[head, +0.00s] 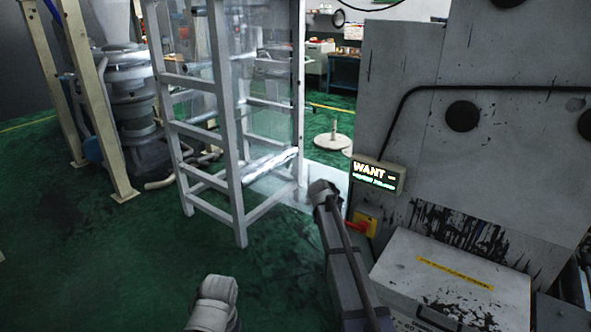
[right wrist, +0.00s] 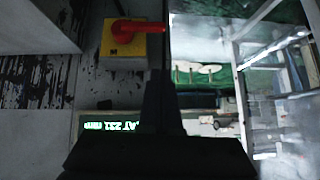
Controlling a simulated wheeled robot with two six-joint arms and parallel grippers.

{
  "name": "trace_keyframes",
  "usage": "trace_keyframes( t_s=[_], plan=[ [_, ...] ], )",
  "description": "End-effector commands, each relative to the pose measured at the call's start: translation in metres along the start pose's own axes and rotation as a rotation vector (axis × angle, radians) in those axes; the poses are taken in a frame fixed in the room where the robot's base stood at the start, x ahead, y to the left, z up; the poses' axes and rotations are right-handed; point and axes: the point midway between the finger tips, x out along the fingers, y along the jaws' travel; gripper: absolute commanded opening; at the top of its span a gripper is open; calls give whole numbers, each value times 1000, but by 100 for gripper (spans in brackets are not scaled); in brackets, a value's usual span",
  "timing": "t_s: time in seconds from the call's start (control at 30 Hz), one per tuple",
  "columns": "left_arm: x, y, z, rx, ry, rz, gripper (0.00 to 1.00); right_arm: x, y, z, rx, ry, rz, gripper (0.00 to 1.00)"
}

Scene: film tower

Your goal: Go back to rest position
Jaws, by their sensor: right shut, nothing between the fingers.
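My right gripper (right wrist: 160,85) shows in the right wrist view as dark fingers closed together with nothing between them. In that view it is in front of a machine panel with a red rotary switch (right wrist: 131,30) on a yellow plate. My right arm rises in the middle of the head view, beside the machine; I cannot make out its fingers there. A grey link of my left arm shows at the bottom of the head view, with no left gripper visible.
A grey machine (head: 500,100) with a lit display (head: 375,175) and a white box (head: 450,275) fills the right. A metal frame tower (head: 240,195) with clear panels stands at centre left. A cream stand (head: 120,190) is farther left. Green floor (head: 130,260) lies open at lower left.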

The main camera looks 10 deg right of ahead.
Motion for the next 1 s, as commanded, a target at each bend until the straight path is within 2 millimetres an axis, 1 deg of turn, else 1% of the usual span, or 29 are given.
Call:
trace_keyframes(
  t_s=[0.07, 0.17, 0.27, 0.3, 0.37, 0.4, 0.47, 0.5, 0.57, 0.6, 0.67, 0.7, 0.8, 0.83, 0.9, 1.0],
  plan=[
    [0, 0, 0, 0, 0, 0, 50, -4, 0, 5, -9, -6, -1, 0],
    [0, 0, 0, 0, 0, 0, 50, -22, -2, 31, -60, -43, -5, 0],
    [0, 0, 0, 0, 0, 0, 50, -56, -2, 80, -170, -119, -14, 0],
    [0, 0, 0, 0, 0, 0, 50, -73, -2, 105, -226, -157, -21, 0],
    [0, 0, 0, 0, 0, 0, 50, -99, 1, 141, -320, -218, -34, 0],
    [0, 0, 0, 0, 0, 0, 50, -116, 4, 165, -382, -259, -44, 0],
    [0, 0, 0, 0, 0, 0, 50, -142, 11, 200, -480, -320, -62, 0],
    [0, 0, 0, 0, 0, 0, 50, -160, 17, 222, -546, -360, -77, 0],
    [0, 0, 0, 0, 0, 0, 50, -187, 27, 255, -647, -422, -101, 0],
    [0, 0, 0, 0, 0, 0, 50, -204, 35, 276, -714, -461, -119, 0],
    [0, 0, 0, 0, 0, 0, 50, -229, 48, 304, -813, -518, -147, 0],
    [0, 0, 0, 0, 0, 0, 50, -244, 57, 321, -875, -552, -166, 0],
    [0, 0, 0, 0, 0, 0, 50, -277, 78, 355, -1011, -628, -212, 0],
    [0, 0, 0, 0, 0, 0, 50, -284, 84, 362, -1046, -646, -224, 0],
    [0, 0, 0, 0, 0, 0, 50, -300, 95, 377, -1114, -683, -249, 0],
    [0, 0, 0, 0, 0, 0, 50, -313, 106, 390, -1176, -716, -274, 0]
  ],
)
